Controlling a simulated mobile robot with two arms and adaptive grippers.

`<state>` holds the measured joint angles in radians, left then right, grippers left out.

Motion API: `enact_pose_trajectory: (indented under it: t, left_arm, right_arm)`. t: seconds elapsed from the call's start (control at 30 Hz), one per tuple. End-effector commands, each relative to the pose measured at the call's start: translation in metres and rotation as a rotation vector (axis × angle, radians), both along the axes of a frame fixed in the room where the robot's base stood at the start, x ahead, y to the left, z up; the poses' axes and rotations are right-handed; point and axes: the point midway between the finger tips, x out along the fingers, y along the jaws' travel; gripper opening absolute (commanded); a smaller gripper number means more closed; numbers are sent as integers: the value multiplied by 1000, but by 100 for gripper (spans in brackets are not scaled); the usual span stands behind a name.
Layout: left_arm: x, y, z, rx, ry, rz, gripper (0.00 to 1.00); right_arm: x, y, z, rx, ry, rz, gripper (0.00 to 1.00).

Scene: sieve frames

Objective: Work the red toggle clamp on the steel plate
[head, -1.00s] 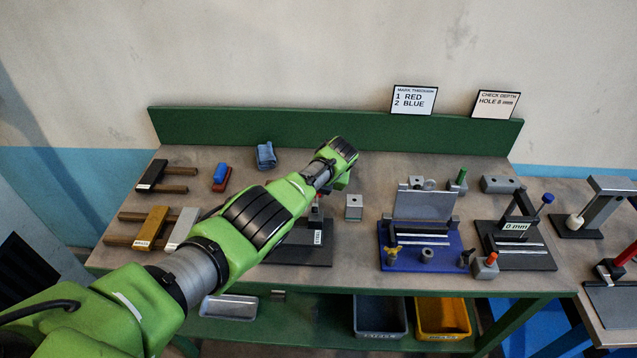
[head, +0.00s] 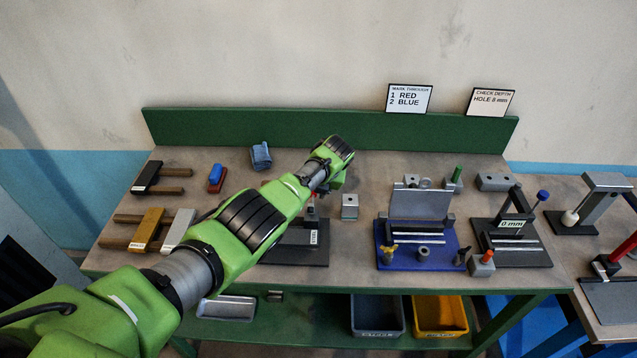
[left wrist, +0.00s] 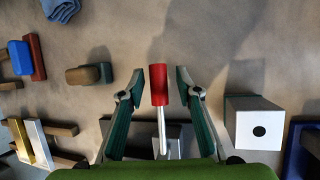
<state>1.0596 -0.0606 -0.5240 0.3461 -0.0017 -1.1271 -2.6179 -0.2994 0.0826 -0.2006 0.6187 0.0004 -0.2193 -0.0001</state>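The clamp's red handle (left wrist: 158,84) stands on a thin pale rod (left wrist: 162,130) in the left wrist view. My left gripper (left wrist: 160,82) is open, with one finger on each side of the handle and a gap visible on both sides. In the head view the left gripper (head: 332,178) points down over the clamp, mostly hidden by its own wrist. Only a bit of red (head: 314,195) shows below it. The dark plate (head: 295,253) under the clamp carries a small white label and is partly covered by my arm. My right gripper is not in view.
A grey block with a hole (head: 350,207) stands close right of the clamp. A blue fixture (head: 390,255) is further right. Wooden-handled tools (head: 150,230) lie left. Another red-handled device (head: 605,264) stands at the far right. Bench around the cloth (head: 261,155) is mostly clear.

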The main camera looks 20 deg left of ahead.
Motion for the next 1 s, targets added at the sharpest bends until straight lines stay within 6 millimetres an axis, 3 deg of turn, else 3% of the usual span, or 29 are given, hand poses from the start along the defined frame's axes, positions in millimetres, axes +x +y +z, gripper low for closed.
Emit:
enact_pose_trajectory:
  t: [0.33,0.8,1.0]
  left_arm:
    - [-10,-8,24,0,-2,-2,31]
    - [-35,-31,89,-1,0,0,31]
    - [-40,-35,100,0,4,0,31]
  right_arm:
    - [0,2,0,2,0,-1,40]
    - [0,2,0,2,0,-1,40]
    - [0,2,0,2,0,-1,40]
